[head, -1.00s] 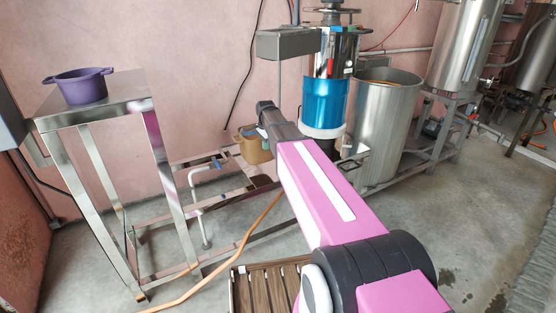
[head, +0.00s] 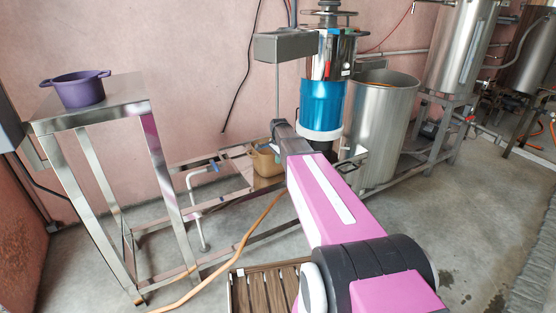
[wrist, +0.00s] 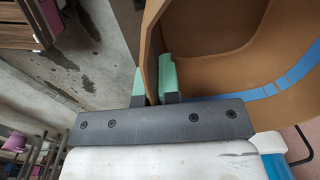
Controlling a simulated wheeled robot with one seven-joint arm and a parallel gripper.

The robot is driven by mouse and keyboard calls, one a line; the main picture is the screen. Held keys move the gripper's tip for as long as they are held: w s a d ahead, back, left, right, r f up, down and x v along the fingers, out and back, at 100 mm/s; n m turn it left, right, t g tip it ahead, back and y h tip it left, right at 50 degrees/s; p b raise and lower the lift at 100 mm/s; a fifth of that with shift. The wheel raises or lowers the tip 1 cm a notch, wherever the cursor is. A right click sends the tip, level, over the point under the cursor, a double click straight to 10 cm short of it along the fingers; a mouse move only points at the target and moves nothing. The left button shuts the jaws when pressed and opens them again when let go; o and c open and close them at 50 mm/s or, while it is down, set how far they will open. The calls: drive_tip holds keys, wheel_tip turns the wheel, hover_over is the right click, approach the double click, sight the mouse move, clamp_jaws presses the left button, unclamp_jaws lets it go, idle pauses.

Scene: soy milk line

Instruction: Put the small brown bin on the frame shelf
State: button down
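The small brown bin (head: 265,162) is at the far end of my arm in the head view, over or on the low metal frame shelf (head: 235,197). Whether its base touches the shelf cannot be seen. In the wrist view the bin (wrist: 215,55) fills the upper right, with a blue band along its wall. My gripper (wrist: 152,88) is shut on the bin's wall, one green-padded finger inside and one outside. In the head view the fingers are hidden.
A tall metal table (head: 125,92) with a purple pot (head: 78,90) stands at the left. A blue and steel machine (head: 322,105) and a large steel drum (head: 383,130) stand right of the bin. An orange hose (head: 235,252) and a wooden slatted crate (head: 262,290) are on the floor.

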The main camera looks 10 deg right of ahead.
drive_tip(key=shift+f, duration=0.1)
drive_tip(key=c, duration=1.3)
unclamp_jaws()
drive_tip(key=shift+c, duration=0.2)
wheel_tip(320, 180, up, 12)
drive_tip(key=s+a+f+n, duration=0.1)
drive_tip(key=s+f+n, duration=0.3)
drive_tip(key=s, duration=0.6)
drive_tip(key=s+a+f+n, duration=0.1)
drive_tip(key=s+f+n, duration=0.4)
drive_tip(key=s, duration=0.5)
drive_tip(key=s+a+f+n, duration=0.1)
drive_tip(key=s+f+n, duration=0.4)
drive_tip(key=s, duration=0.5)
drive_tip(key=shift+f+g, duration=0.3)
drive_tip(key=shift+f, duration=0.6)
